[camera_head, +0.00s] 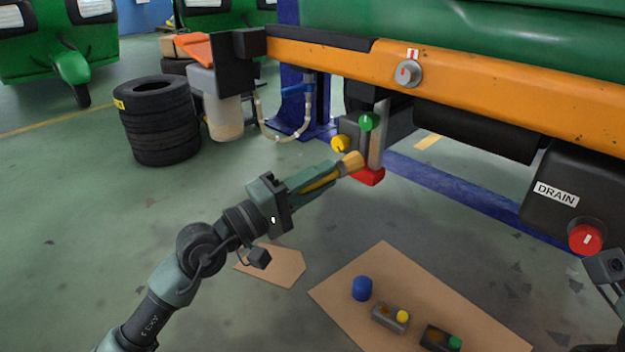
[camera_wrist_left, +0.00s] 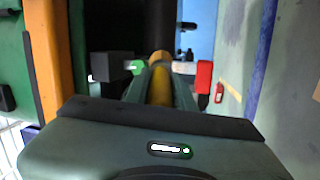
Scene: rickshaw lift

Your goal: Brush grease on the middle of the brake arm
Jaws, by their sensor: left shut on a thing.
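My left gripper (camera_head: 328,174) is shut on a brush with a yellow handle (camera_head: 318,183) and a tan head (camera_head: 351,161). The brush also shows between the fingers in the left wrist view (camera_wrist_left: 160,88).
A yellow knob (camera_head: 340,144) is just left of the brush head. The orange beam (camera_head: 480,82) and green body hang above. A dark DRAIN box (camera_head: 570,190) with a red knob is at right. A cardboard sheet (camera_head: 350,300) with small parts lies below. Stacked tyres (camera_head: 158,120) stand at left.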

